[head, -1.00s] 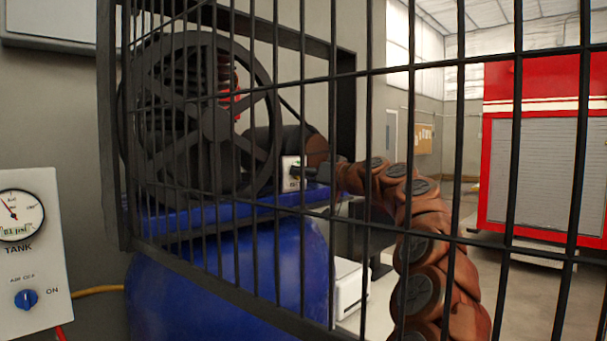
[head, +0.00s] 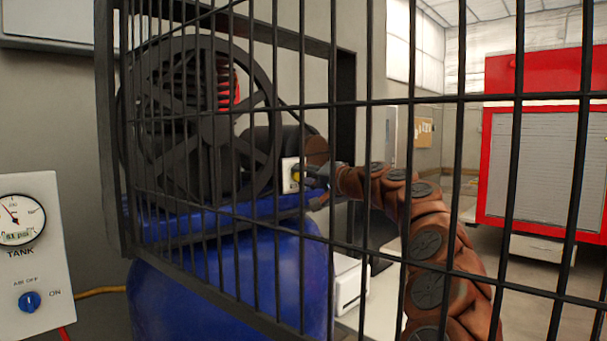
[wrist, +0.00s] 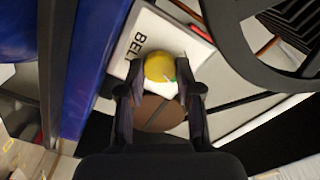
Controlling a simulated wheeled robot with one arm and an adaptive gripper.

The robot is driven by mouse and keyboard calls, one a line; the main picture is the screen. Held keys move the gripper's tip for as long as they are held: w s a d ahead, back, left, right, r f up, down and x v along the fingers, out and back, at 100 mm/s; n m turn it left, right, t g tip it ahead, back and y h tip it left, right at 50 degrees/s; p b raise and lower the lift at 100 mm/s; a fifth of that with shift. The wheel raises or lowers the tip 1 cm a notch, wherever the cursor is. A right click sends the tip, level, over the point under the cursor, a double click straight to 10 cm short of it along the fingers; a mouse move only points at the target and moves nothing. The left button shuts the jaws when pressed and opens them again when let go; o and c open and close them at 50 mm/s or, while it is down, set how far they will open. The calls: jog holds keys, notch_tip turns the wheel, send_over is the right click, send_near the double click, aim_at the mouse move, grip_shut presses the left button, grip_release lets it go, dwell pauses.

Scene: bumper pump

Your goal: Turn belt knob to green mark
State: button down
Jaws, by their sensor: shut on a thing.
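The belt knob is a yellow round knob (wrist: 159,67) on a white plate (wrist: 133,46) with the letters "BEL" visible. In the wrist view my gripper (wrist: 160,78) has a finger on each side of the knob and is shut on it. A small green spot (wrist: 172,78) shows at the knob's lower right edge; I cannot tell if it lies on the knob or the plate. A red mark (wrist: 200,33) is at the plate's far end. In the head view the white plate (head: 288,177) and my gripper (head: 312,177) show behind the cage bars.
Black cage bars (head: 331,130) stand between the head camera and my arm. A large black flywheel (head: 215,125) is left of the plate, above a blue tank (head: 215,285). A gauge panel (head: 52,265) with a blue knob is at far left.

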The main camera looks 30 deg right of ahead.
dwell(0.4)
jog(key=c, duration=0.8)
grip_release()
jog(key=shift+o, duration=0.2)
jog(key=shift+s, duration=0.1)
jog(key=v, duration=1.2)
